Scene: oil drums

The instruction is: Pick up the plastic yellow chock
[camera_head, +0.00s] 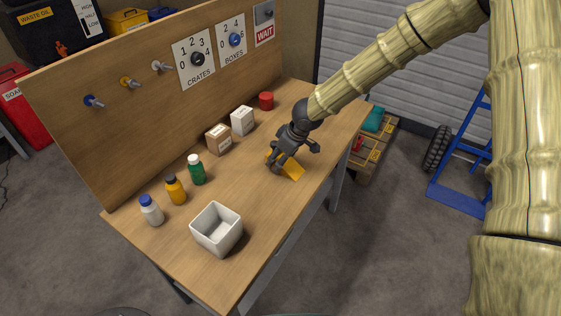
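A yellow chock (292,169) lies on the wooden workbench (247,196), toward its right part. My gripper (293,165) is right above and around it, with its fingers spread apart. One finger is at the left of the chock and the other is up to its right. Part of the chock is hidden behind the fingers. I cannot tell whether a finger touches the chock.
A white open box (217,229) stands at the bench's front. Three bottles, white (152,211), yellow (175,190) and green (196,170), stand to the left. A brown carton (218,139), white carton (242,121) and red can (266,101) stand near the upright backboard (140,120).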

